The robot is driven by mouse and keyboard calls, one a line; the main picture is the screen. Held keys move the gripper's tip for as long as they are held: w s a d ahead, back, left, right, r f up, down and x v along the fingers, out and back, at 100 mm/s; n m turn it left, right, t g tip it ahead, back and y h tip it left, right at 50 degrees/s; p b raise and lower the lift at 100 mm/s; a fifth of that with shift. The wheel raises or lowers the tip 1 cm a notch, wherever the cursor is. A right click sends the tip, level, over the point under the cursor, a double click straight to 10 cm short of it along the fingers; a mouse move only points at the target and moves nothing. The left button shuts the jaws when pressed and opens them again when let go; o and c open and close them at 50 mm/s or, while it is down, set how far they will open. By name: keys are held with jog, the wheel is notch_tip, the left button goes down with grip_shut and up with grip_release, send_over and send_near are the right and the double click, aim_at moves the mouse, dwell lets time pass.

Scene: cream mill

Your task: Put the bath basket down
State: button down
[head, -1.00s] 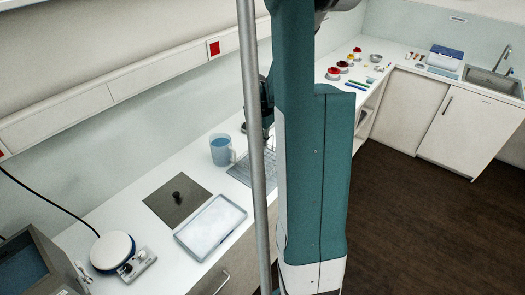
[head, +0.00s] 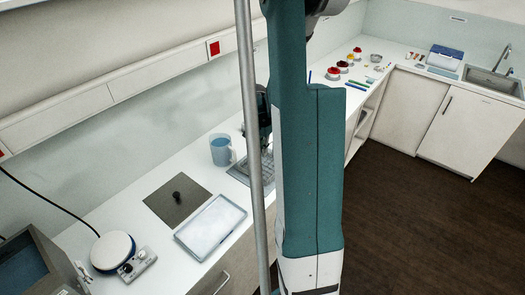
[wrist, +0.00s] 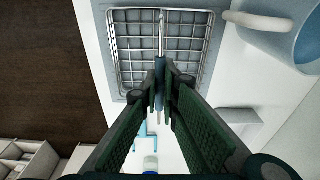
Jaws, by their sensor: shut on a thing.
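The bath basket (wrist: 135,42) is a rectangular metal wire basket with a blue-gripped upright handle. My gripper (wrist: 166,78) is shut on that handle in the wrist view, and the fingers hide part of it. The basket hangs or stands right over a grey mat (wrist: 103,6) on the white worktop; I cannot tell whether it touches. In the head view the basket (head: 266,167) shows partly between the grey pole and my arm. My gripper (head: 265,136) is above it there, mostly hidden.
A blue mug (head: 221,150) stands close to the left of the basket, and it also shows in the wrist view (wrist: 285,38). A dark plate with a knob (head: 165,205) and a pale tray (head: 211,226) lie nearer. Jars (head: 333,73) stand further along the worktop.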

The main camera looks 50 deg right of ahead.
jog(key=shift+f, duration=0.15)
jog(key=c, duration=2.6)
grip_release()
jog(key=shift+r, duration=0.2)
jog(key=shift+a+r, duration=0.25)
jog(key=shift+r, duration=1.75)
jog(key=shift+a+r, duration=0.2)
jog(key=shift+r, duration=1.75)
jog(key=shift+a+r, duration=0.25)
jog(key=shift+r, duration=1.75)
jog(key=shift+a, duration=0.1)
